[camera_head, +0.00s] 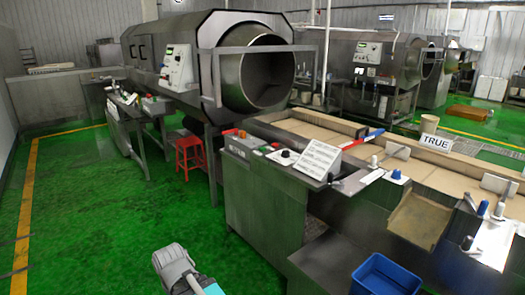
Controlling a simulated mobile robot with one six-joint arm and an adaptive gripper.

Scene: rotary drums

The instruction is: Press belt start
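A control panel (262,147) is set on the near left end of the steel conveyor table (264,190), in the middle of the view. It carries a small red button (242,134), a small green part (266,149) and a black knob (285,153). The labels are too small to read, so I cannot tell which control is the belt start. My gripper (172,266) shows at the bottom, left of centre, over the green floor. It is well short of the panel and apart from it. Its fingers are not clear, so I cannot tell open from shut.
A large rotary drum (265,78) stands behind the panel, with a red stool (190,155) at its left. A blue bin (385,277) stands at the front right. Green floor (95,215) is clear at the left.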

